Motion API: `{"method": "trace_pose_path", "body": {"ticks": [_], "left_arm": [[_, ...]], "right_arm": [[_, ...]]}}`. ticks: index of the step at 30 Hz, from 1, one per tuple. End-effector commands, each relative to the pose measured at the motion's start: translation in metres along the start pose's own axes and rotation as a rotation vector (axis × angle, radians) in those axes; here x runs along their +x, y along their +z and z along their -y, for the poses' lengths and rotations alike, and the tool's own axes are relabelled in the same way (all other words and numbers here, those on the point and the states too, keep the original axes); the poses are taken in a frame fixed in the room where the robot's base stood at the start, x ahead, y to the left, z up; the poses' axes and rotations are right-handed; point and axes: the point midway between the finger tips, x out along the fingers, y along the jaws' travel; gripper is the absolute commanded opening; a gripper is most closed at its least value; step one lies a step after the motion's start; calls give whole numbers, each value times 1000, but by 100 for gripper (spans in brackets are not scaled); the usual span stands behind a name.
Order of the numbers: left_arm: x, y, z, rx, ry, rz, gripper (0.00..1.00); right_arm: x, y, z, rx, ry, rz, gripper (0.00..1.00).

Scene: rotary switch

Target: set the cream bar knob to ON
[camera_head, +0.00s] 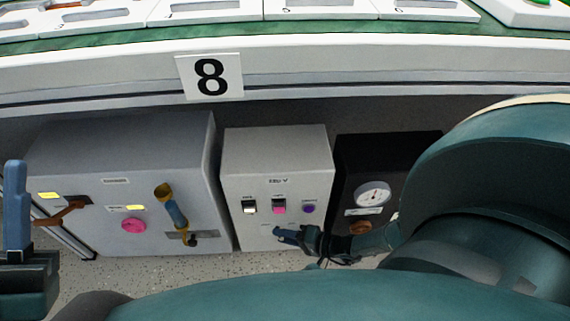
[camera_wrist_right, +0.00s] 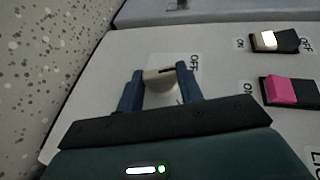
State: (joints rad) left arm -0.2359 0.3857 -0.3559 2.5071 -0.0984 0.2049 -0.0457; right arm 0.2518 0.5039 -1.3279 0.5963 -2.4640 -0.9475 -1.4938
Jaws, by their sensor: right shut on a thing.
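The cream bar knob (camera_wrist_right: 160,80) sits on the front of the light grey cabinet (camera_wrist_right: 105,75), between the two blue fingertips of my right gripper (camera_wrist_right: 158,88). The fingers are shut on it, one on each side. A dark mark shows on its top, and an "OFF" label is just beyond the right fingertip. In the head view, my right gripper (camera_head: 287,234) is at the lower front of the middle cabinet (camera_head: 277,150) and mostly hides the knob. My left gripper (camera_head: 18,205) is at the left edge, away from the cabinet; its opening cannot be made out.
Above the knob are a cream-and-black rocker (camera_head: 249,206), a pink rocker (camera_head: 279,206) and a purple button (camera_head: 309,208). A larger grey cabinet (camera_head: 125,160) with levers stands left, a black box with a gauge (camera_head: 372,194) right. A bench overhangs behind, marked 8.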

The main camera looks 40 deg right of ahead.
Motion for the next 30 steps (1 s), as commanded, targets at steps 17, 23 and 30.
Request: {"method": "trace_pose_path", "body": {"ticks": [17, 23, 30], "left_arm": [[0, 0, 0, -1, 0, 2, 37], [4, -1, 2, -13, -1, 24, 37], [-9, 20, -7, -111, -22, 175, 37]], "right_arm": [[-1, 0, 0, -1, 1, 0, 58], [-21, 0, 2, -1, 4, 1, 58], [-74, 0, 2, -1, 4, 1, 58]]}}
